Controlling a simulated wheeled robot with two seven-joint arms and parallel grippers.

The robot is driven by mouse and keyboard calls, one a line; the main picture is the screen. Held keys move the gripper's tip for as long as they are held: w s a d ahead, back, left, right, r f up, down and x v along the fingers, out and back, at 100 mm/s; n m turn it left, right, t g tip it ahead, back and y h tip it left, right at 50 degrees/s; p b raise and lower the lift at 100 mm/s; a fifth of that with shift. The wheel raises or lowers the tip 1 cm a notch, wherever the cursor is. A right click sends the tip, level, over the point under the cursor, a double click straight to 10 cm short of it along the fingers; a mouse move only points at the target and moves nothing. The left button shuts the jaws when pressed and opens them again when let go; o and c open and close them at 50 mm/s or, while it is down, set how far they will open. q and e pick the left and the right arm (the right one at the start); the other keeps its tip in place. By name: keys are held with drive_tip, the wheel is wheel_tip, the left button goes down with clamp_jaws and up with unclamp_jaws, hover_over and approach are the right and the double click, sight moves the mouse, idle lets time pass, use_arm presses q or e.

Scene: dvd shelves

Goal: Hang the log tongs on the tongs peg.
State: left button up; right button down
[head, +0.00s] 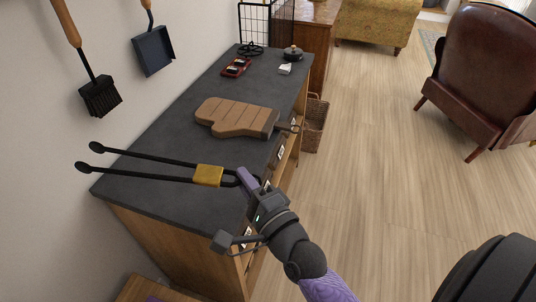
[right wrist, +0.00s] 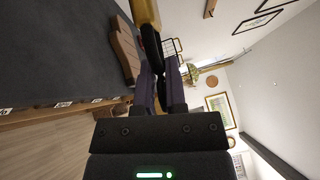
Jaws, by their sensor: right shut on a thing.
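The log tongs have two long black arms with round tips and a yellow band (head: 208,175). They extend left over the dark counter in the head view, tips near the wall. My right gripper (head: 249,181) is shut on their looped near end. In the right wrist view, the yellow band (right wrist: 145,12) shows at the top, beyond the fingers (right wrist: 160,78). I cannot make out a bare tongs peg. My left gripper is not in view.
A brush (head: 99,96) and a dustpan (head: 153,51) hang on the wall above the counter (head: 170,207).

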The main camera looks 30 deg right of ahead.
use_arm(q)
drive_tip(key=shift+s+f+b, duration=0.15)
drive_tip(key=shift+f+b, duration=0.25)
drive_tip(key=shift+f, duration=0.1)
drive_tip(key=shift+s+f+b, duration=0.15)
drive_tip(key=shift+f+b, duration=0.2)
drive_tip(key=shift+f, duration=0.15)
use_arm(e)
drive_tip(key=w+d+f+m+h, duration=0.2)
drive_tip(key=w+d+f+h, duration=0.2)
drive_tip(key=w+d, duration=0.5)
drive_tip(key=d, duration=0.3)
drive_tip(key=shift+d+m, duration=0.3)
wheel_tip(320, 180, down, 10)
drive_tip(key=b, duration=0.9)
drive_tip(key=shift+f, duration=0.2)
drive_tip(key=c, duration=0.7)
unclamp_jaws()
use_arm(q)
wheel_tip(320, 180, down, 8)
drive_tip(key=s+g, duration=0.1)
drive_tip(key=s, duration=0.2)
drive_tip(key=shift+a, duration=0.1)
